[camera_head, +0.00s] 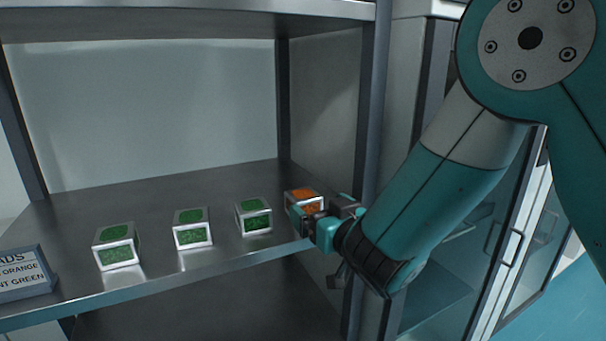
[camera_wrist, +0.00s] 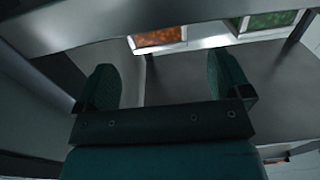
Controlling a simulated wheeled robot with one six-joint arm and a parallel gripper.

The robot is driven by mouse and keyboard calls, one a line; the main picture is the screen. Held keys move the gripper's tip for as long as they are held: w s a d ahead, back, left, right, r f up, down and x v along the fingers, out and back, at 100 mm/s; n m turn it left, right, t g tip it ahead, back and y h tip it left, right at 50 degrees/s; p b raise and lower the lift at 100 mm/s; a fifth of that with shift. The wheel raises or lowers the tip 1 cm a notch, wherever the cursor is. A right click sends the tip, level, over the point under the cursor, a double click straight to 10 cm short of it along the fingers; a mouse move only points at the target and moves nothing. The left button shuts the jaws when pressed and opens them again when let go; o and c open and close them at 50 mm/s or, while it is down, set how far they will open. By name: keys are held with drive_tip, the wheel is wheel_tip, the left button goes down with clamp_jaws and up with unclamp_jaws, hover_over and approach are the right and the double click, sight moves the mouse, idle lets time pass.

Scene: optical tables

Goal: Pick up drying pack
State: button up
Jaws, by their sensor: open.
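Several small white-edged cube packs stand in a row on a metal shelf (camera_head: 150,225). Three have green panels: one at the left (camera_head: 117,247), one in the middle (camera_head: 192,229) and one further right (camera_head: 254,216). The rightmost pack has orange panels (camera_head: 303,195). My gripper (camera_head: 318,217) is open and empty at the shelf's front edge, close to the orange pack and partly covering it. In the wrist view, the orange pack (camera_wrist: 159,38) lies beyond my open fingers (camera_wrist: 162,72), roughly between their lines. The exact gap is unclear.
A grey upright post (camera_head: 368,110) stands just right of the orange pack. An upper shelf (camera_head: 190,22) hangs above. In the wrist view, a green pack (camera_wrist: 268,21) is beside the orange one.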

sight(302, 193)
drive_tip(key=p+x, duration=0.4)
drive_tip(key=p, duration=0.1)
drive_tip(key=p+x, duration=0.2)
drive_tip(key=shift+w+r+p, duration=0.1)
drive_tip(key=shift+r+p, duration=0.2)
drive_tip(key=shift+r, duration=0.05)
drive_tip(key=shift+w+a+f+p, duration=0.2)
drive_tip(key=shift+w+p, duration=0.15)
drive_tip(key=shift+p, duration=0.15)
drive_tip(key=shift+w+a+f+p, duration=0.1)
drive_tip(key=shift+w+a+p, duration=0.05)
drive_tip(key=shift+w+p, duration=0.3)
drive_tip(key=shift+s, duration=0.1)
drive_tip(key=shift+c, duration=0.3)
drive_tip(key=c, duration=1)
drive_tip(key=shift+d+f, duration=0.1)
